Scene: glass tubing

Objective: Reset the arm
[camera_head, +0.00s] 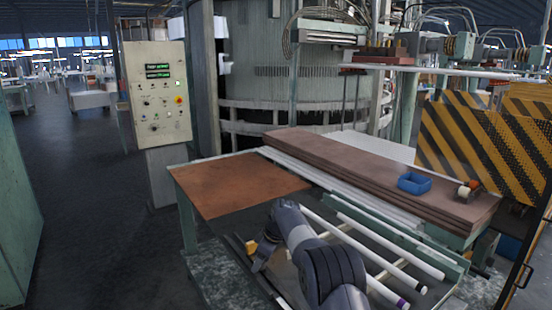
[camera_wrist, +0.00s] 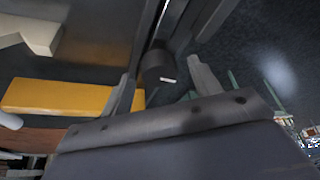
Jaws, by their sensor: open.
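My arm reaches over the front of the green-framed workbench (camera_head: 345,222) in the head view, bent downward. My gripper (camera_wrist: 163,82) shows in the wrist view with its two grey fingers spread apart. No object is clearly held between them. A dark block with a small white mark (camera_wrist: 160,68) appears behind the gap between the fingers; its distance cannot be told. In the head view the gripper end is small and dark at the arm's left, and its fingers are hard to make out.
White tubes (camera_head: 388,252) lie on the bench rack right of my arm. A brown board stack (camera_head: 370,172) holds a blue tray (camera_head: 414,183) and tape rolls (camera_head: 467,191). A brown plate (camera_head: 235,182) covers the left corner. A control panel (camera_head: 157,95) stands behind. Floor at left is open.

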